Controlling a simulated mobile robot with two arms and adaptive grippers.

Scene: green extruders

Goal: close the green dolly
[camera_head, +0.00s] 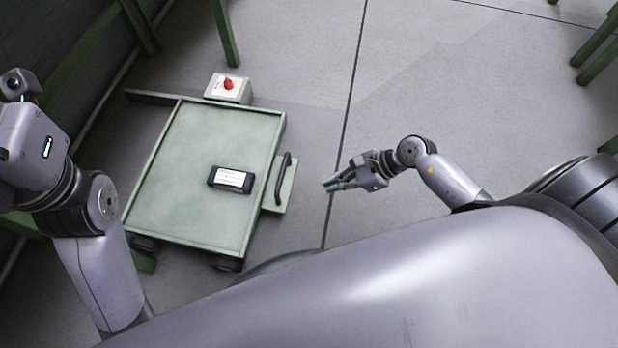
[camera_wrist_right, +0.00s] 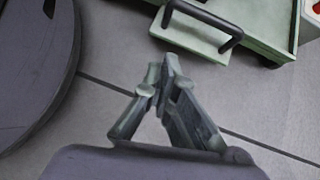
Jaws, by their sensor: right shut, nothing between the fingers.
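The green dolly (camera_head: 190,140) is a low wheeled cart with a flat top, left of centre in the head view. A dark handle (camera_head: 283,178) stands on a small green plate at its right side; the handle also shows at the top of the right wrist view (camera_wrist_right: 205,14). My right gripper (camera_head: 328,185) is to the right of the handle, apart from it, with its fingertips together and nothing between them. It also shows in the right wrist view (camera_wrist_right: 166,68). My left arm comes in at the left edge; its gripper's fingers are out of view.
A black device with a white label (camera_head: 231,180) lies on the dolly's top. A grey box with a red knob (camera_head: 229,88) is at its far edge. Green posts (camera_head: 225,32) stand at the back. Open floor (camera_head: 440,85) lies to the right.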

